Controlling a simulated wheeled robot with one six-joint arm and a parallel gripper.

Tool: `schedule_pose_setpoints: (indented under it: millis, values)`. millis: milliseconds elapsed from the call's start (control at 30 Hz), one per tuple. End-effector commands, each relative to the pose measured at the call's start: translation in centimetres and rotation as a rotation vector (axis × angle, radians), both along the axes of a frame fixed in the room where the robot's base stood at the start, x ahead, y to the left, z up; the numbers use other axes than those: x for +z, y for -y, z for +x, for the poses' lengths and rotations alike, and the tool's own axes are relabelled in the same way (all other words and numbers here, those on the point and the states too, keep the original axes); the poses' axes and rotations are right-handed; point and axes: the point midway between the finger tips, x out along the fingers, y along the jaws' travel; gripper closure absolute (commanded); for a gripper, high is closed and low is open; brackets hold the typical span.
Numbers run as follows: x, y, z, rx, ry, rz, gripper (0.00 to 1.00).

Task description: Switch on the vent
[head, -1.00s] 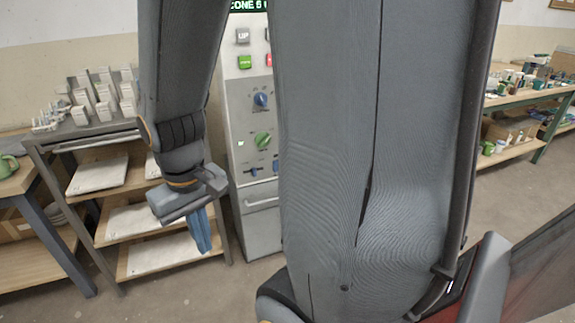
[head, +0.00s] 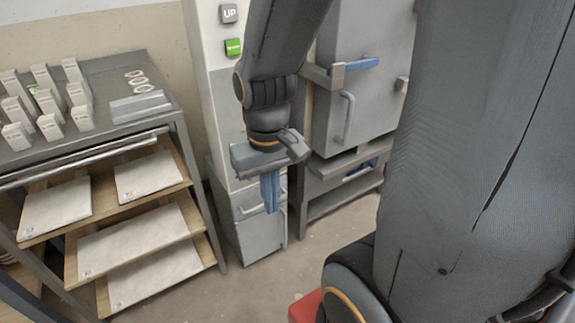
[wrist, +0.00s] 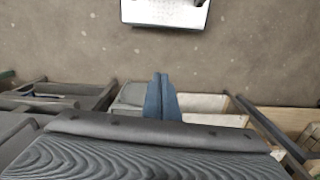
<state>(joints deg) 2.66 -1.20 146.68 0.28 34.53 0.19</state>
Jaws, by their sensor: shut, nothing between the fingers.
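The grey control cabinet (head: 203,68) stands in the middle of the head view. Its UP button (head: 228,13) and a green button (head: 233,47) show near the top. My arm hides much of its front, and I cannot see the knobs or which control is for the vent. My gripper (head: 270,194) hangs in front of the cabinet's lower part with its blue fingers pointing down. The fingers are together and empty; they also show in the wrist view (wrist: 161,98). I cannot tell whether they touch anything.
A shelf rack (head: 172,112) with white slabs and small white test pieces stands on the left. A grey kiln (head: 365,85) with a handle stands to the right behind my arm. Bare floor (head: 240,290) lies in front. A white-topped thing (wrist: 165,10) shows in the wrist view.

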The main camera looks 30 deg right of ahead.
Motion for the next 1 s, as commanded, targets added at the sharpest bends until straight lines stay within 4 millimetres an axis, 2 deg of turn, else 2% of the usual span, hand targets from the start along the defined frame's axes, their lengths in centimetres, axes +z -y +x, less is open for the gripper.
schedule_pose_setpoints:
  millis: [233, 367, 467, 600, 800, 1000]
  values:
    - [0.0, 0.1, 0.1, -0.003, 0.002, -0.001, 1.00]
    - [-0.8, 1.5, 1.6, -0.072, 0.034, -0.016, 1.00]
    - [-2.3, 3.9, 4.3, -0.200, 0.101, -0.037, 1.00]
    - [-5.3, 8.5, 9.6, -0.457, 0.253, -0.034, 1.00]
    - [-9.8, 14.4, 16.0, -0.824, 0.473, 0.102, 1.00]
    - [-13.4, 18.1, 19.6, -1.145, 0.615, 0.360, 1.00]
